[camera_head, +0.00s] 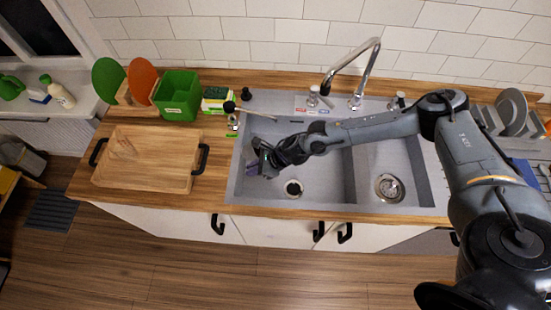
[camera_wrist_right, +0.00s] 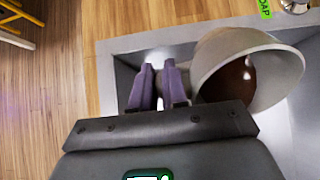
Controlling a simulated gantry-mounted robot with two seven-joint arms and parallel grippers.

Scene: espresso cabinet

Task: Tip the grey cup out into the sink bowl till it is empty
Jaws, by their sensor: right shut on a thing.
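My right gripper (camera_head: 258,166) is low over the left sink bowl (camera_head: 318,190), left of that bowl's dark drain. In the right wrist view its two purple-grey fingers (camera_wrist_right: 159,78) are close together and shut on the grey cup (camera_wrist_right: 222,52), just to their right. The grip point itself is hidden. The cup's wide mouth is turned to the right, and brown contents (camera_wrist_right: 238,80) show inside. I cannot tell how far the cup is tilted, and it is hard to make out in the head view. My left gripper is not in view.
The chrome faucet (camera_head: 371,68) arches behind the bowls. The right bowl has a metal drain (camera_head: 390,187). A wooden board (camera_head: 142,178) with black handles lies left of the sink. A green box (camera_head: 178,95) and soap items stand behind; a dish rack with plates (camera_head: 512,110) is at right.

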